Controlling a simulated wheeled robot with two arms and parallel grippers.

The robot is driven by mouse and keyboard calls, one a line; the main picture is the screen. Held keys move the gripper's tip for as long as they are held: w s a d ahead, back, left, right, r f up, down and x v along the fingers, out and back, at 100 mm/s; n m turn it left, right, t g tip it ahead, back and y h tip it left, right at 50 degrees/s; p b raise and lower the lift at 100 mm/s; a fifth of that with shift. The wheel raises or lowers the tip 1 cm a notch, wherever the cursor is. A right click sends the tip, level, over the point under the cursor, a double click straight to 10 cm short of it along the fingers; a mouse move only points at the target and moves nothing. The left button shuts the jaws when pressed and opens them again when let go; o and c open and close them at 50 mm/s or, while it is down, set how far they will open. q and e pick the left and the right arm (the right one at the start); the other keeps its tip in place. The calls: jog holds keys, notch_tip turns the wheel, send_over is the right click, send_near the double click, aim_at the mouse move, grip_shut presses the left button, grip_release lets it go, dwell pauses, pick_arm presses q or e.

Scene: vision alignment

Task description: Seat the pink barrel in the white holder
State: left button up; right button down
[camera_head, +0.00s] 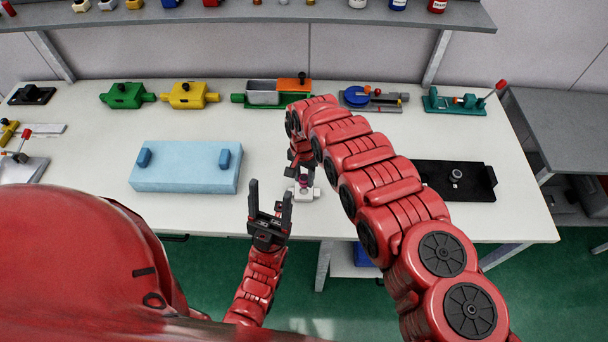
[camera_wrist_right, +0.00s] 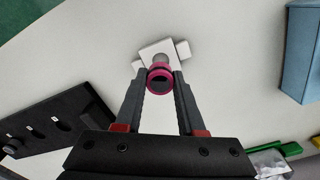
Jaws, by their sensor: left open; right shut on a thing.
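The pink barrel (camera_wrist_right: 160,78) is between the fingertips of my right gripper (camera_wrist_right: 160,88), which is shut on it. In the head view the barrel (camera_head: 304,182) shows small and magenta just above the white holder. The white holder (camera_head: 302,193) sits on the table near its front edge; in the right wrist view the holder (camera_wrist_right: 160,50) shows behind the barrel. I cannot tell whether the barrel touches it. My right gripper (camera_head: 303,174) is partly hidden by its own arm in the head view. My left gripper (camera_head: 271,202) is open and empty, left of the holder, fingers pointing up.
A light blue block (camera_head: 187,178) lies left of the holder. A black tray (camera_head: 470,182) lies on the right. Green (camera_head: 126,96) and yellow (camera_head: 190,96) fixtures and other devices line the table's back. A shelf (camera_head: 270,13) runs above. Table around the holder is mostly clear.

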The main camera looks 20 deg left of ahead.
aim_at(304, 185)
jog(key=shift+a+f+b, duration=0.1)
jog(key=shift+f+b, duration=0.6)
jog(key=shift+f, duration=0.5)
jog(key=shift+b, duration=0.3)
dwell(0.7)
jog(key=shift+f+b, duration=0.85)
jog(key=shift+f, duration=0.25)
jog(key=shift+c, duration=2.2)
grip_release()
jog(key=shift+r, duration=0.1)
jog(key=shift+r, duration=0.1)
